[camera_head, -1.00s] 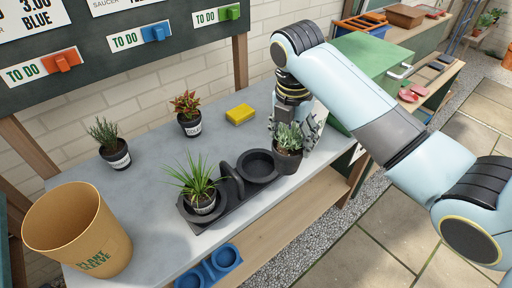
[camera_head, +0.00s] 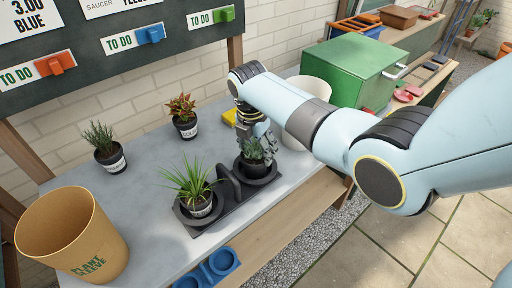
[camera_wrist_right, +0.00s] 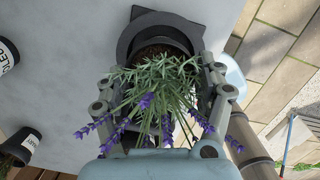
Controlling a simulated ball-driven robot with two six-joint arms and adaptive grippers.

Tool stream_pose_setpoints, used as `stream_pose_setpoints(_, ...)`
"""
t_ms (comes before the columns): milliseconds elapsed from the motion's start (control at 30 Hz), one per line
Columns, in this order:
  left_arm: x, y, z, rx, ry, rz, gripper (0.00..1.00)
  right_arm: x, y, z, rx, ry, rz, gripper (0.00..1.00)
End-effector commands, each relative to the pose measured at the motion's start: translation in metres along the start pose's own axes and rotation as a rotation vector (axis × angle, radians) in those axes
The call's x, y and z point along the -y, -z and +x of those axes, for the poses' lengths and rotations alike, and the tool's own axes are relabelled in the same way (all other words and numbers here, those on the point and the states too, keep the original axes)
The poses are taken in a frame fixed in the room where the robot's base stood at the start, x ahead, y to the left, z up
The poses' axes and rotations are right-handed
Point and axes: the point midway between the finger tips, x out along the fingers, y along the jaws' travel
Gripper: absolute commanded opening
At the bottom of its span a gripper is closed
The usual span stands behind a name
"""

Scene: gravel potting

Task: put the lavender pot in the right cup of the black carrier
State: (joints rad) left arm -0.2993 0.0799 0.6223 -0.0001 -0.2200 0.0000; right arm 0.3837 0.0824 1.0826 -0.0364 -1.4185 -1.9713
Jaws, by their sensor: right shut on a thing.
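The lavender pot shows in the right wrist view as grey-green leaves with purple flower spikes (camera_wrist_right: 160,85) over a dark pot. My right gripper (camera_wrist_right: 160,98) is shut on this pot, one finger on each side. In the head view the gripper (camera_head: 252,140) is over the right cup (camera_head: 272,180) of the black carrier (camera_head: 232,205). The pot (camera_head: 254,168) is upright within the cup's ring. I cannot tell whether it rests on the cup's bottom. The left cup holds a spiky grass plant in a black pot (camera_head: 200,207). My left gripper is not in view.
A coleus pot (camera_head: 185,128), a rosemary-like pot (camera_head: 112,160) and a yellow block (camera_head: 230,116) stand behind the carrier. A tan plant sleeve bin (camera_head: 70,235) is at the left, blue cups (camera_head: 222,262) in front. A white pot (camera_head: 308,92) and green box (camera_head: 352,72) are right.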

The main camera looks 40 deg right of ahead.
Motion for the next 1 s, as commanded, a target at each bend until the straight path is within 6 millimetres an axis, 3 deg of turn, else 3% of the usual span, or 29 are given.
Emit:
stream_pose_setpoints(167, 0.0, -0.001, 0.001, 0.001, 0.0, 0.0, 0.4, 0.0, 0.0, 0.002, 0.0, 0.0, 0.0, 0.13)
stream_pose_setpoints(200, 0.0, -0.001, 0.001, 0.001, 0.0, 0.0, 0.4, 0.0, 0.0, 0.003, 0.0, 0.001, 0.0, 0.74)
stream_pose_setpoints(367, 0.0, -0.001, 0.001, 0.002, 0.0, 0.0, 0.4, 0.0, 0.0, 0.002, 0.0, 0.001, 0.0, 0.94)
stream_pose_setpoints(733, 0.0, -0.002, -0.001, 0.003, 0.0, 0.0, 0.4, 0.0, -0.001, -0.005, 0.001, -0.002, 0.0, 0.94)
stream_pose_setpoints(1000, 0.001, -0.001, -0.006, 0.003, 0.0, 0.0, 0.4, -0.001, -0.001, -0.059, 0.002, -0.004, 0.0, 0.94)
